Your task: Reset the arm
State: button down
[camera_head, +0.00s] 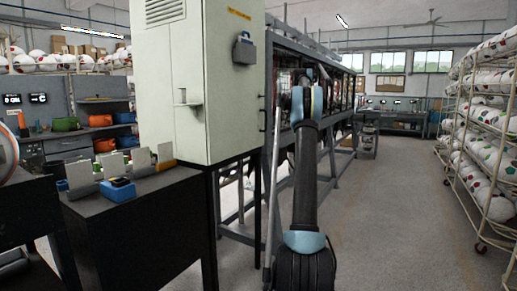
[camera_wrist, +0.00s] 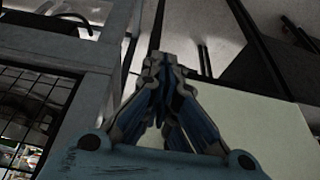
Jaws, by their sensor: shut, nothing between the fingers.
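My gripper (camera_wrist: 163,62) shows in the wrist view with its two fingers drawn together and nothing between them. In the head view my arm (camera_head: 305,170) rises from the bottom middle and is bent at an elbow. My gripper itself does not show clearly in the head view. The arm stands in front of a long grey-framed machine (camera_head: 340,150) with mesh sides. In the wrist view a grey frame beam (camera_wrist: 75,45) and a black wire mesh (camera_wrist: 35,105) lie left of the gripper, and a pale panel (camera_wrist: 275,130) lies to its right.
A tall pale cabinet (camera_head: 215,80) stands left of my arm on a dark stand. A dark table (camera_head: 135,195) with a blue box (camera_head: 118,190) is at the left. Racks of balls (camera_head: 490,150) line the right. The floor (camera_head: 400,220) between is clear.

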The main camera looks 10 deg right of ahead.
jog(key=s+a+r+m, duration=0.1)
jog(key=s+a, duration=0.3)
jog(key=s, duration=0.4)
jog(key=s+a+r+m, duration=0.2)
jog(key=s+a, duration=0.3)
jog(key=s, duration=0.3)
jog(key=s+a+f+m+h, duration=0.1)
jog(key=s+a+f, duration=0.2)
jog(key=s, duration=0.6)
jog(key=s+a+f+m+h, duration=0.1)
jog(key=s+a+f, duration=0.1)
jog(key=s, duration=0.7)
jog(key=s+a+f+m, duration=0.1)
jog(key=s+f+m, duration=0.1)
jog(key=s+f, duration=1.3)
jog(key=s+a+f+m+h, duration=0.1)
jog(key=s+a+f+m, duration=0.1)
jog(key=s+f, duration=1.3)
jog(key=s+m, duration=0.1)
jog(key=s, duration=0.2)
jog(key=shift+s+a, duration=0.3)
jog(key=shift+s, duration=0.05)
jog(key=shift+w+f, duration=0.25)
jog(key=shift+w, duration=0.15)
